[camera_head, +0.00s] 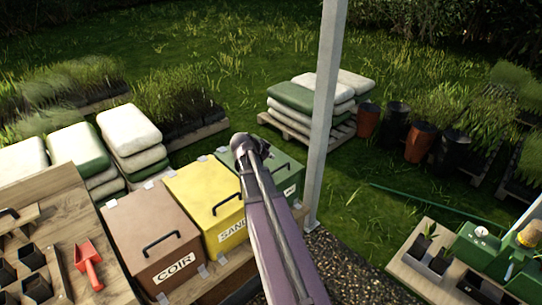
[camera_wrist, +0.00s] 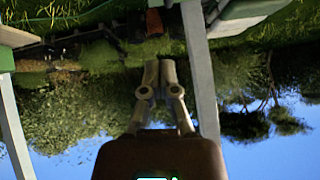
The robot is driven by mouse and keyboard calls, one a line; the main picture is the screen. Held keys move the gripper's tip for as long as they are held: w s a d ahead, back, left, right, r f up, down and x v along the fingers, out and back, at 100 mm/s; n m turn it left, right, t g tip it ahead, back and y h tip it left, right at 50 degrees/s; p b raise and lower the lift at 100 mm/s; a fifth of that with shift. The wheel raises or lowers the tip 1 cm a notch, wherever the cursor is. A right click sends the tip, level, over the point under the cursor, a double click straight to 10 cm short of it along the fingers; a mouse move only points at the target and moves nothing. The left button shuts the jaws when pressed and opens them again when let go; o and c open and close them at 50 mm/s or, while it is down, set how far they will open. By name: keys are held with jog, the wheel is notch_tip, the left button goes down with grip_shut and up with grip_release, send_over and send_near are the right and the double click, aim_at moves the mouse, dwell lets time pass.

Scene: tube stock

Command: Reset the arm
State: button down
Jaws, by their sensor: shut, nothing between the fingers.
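My arm (camera_head: 268,215) reaches up from the bottom middle of the head view, stretched over the bins. Its dark end (camera_head: 248,147) is in front of the green bin. The fingers cannot be made out in the head view. In the wrist view my gripper (camera_wrist: 159,66) shows its two fingers side by side, shut and empty. The wrist view is upside down, with grass at the top and sky at the bottom. Nothing touches the fingers there.
Below the arm stand a brown COIR bin (camera_head: 150,240), a yellow SAND bin (camera_head: 207,203) and a green bin (camera_head: 281,172). A grey post (camera_head: 324,110) rises close right of the arm. A wooden bench (camera_head: 70,220) with a red scoop (camera_head: 88,264) is left.

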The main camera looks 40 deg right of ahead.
dwell(0.4)
jog(key=s+a+f+n+y, duration=0.2)
jog(key=a+n, duration=0.4)
jog(key=a, duration=0.6)
jog(key=s+a+f+n+g+y, duration=0.1)
jog(key=s+a+n+y, duration=0.3)
jog(key=a, duration=0.8)
jog(key=s+a+f+n+g+y, duration=0.1)
jog(key=s+a+f+n+y, duration=0.2)
jog(key=a, duration=0.9)
jog(key=s+n, duration=0.2)
jog(key=n, duration=0.2)
jog(key=shift+n, duration=0.4)
jog(key=shift+w, duration=0.1)
